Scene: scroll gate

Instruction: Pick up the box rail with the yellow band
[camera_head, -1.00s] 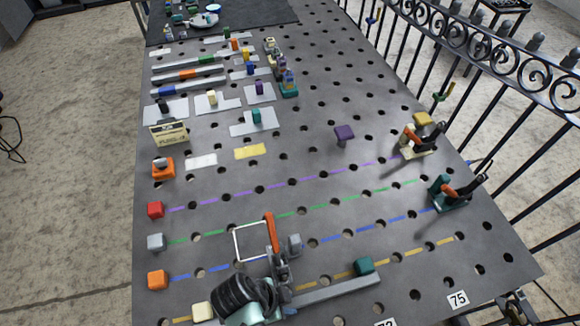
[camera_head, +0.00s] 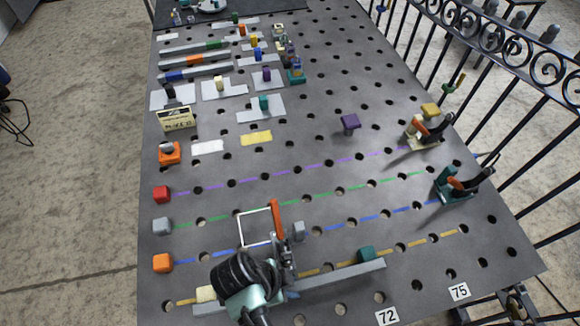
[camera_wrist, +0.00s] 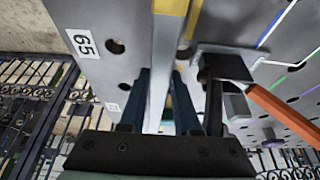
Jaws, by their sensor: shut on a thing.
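The box rail (camera_head: 340,279) is a long grey bar lying crosswise near the front edge of the table. Its yellow band (camera_wrist: 171,6) shows in the wrist view. In the head view my arm hides the middle of the rail and any band there. My gripper (camera_wrist: 160,92) is shut on the rail, with one dark blue finger on each side of it. In the head view the fingertips are hidden behind my wrist. I cannot tell whether the rail touches the table or is slightly raised.
A clamp with an orange handle (camera_head: 277,218) stands just beyond my gripper. A cream block (camera_head: 206,293) and a teal block (camera_head: 366,254) are close behind the rail. Two more clamps (camera_head: 424,130) (camera_head: 460,184) stand at the right edge. Several other banded rails (camera_head: 195,60) lie far left.

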